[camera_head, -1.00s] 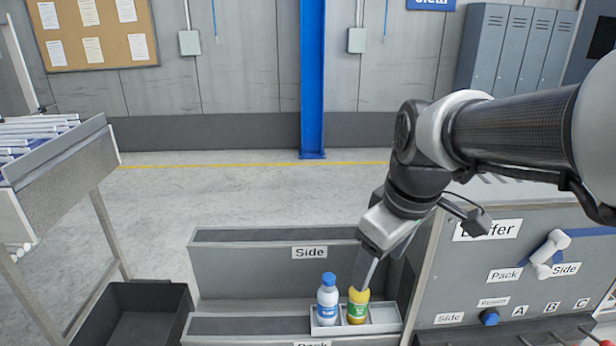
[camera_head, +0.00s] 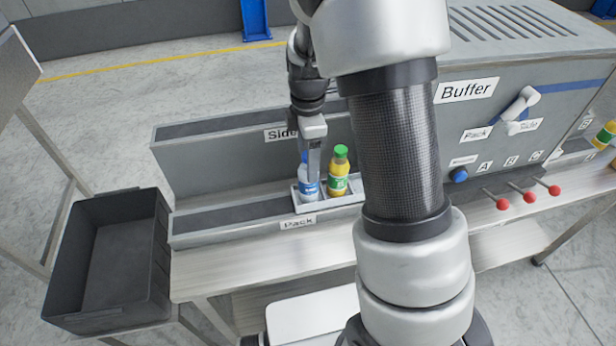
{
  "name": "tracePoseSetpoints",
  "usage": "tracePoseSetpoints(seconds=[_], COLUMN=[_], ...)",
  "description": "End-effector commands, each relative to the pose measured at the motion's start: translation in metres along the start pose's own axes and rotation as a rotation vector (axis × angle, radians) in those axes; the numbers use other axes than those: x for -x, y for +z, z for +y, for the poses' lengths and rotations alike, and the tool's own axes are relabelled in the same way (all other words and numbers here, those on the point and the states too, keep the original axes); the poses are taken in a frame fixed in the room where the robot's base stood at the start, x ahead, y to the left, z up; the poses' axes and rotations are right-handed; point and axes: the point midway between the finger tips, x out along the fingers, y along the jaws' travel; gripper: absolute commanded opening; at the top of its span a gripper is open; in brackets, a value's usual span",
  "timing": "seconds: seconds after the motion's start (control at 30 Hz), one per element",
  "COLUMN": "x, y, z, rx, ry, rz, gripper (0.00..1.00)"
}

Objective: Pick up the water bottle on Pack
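The water bottle (camera_head: 308,188), clear with a blue label and blue cap, stands upright in the left part of a small light grey tray (camera_head: 306,208). The tray sits at the right end of the Pack ledge (camera_head: 215,232). My gripper (camera_head: 312,170) points down at the top of the water bottle. Its finger covers part of the cap and neck. Only one finger shows clearly, so I cannot tell its opening or whether it touches the bottle.
A yellow bottle with a green cap (camera_head: 339,172) stands close to the right in the same tray. My arm hides the tray's right end. The Side ledge wall (camera_head: 215,158) rises behind. An empty dark bin (camera_head: 105,255) is at left; the Buffer cabinet (camera_head: 530,75) is at right.

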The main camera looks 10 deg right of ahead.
Motion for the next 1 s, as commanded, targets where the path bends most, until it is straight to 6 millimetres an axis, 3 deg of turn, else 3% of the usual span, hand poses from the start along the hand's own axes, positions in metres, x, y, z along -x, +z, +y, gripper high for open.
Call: tracePoseSetpoints(seconds=[0.1,0.37,0.67,1.0], x=[-0.022,-0.041,-0.083,-0.090], y=[0.000,0.001,0.004,0.004], z=[0.000,0.001,0.005,0.006], rx=[-0.001,-0.002,-0.002,-0.002], ry=[-0.003,0.000,-0.002,0.002], rz=[-0.001,0.000,0.000,0.000], gripper=[0.65,0.65,0.65,0.63])
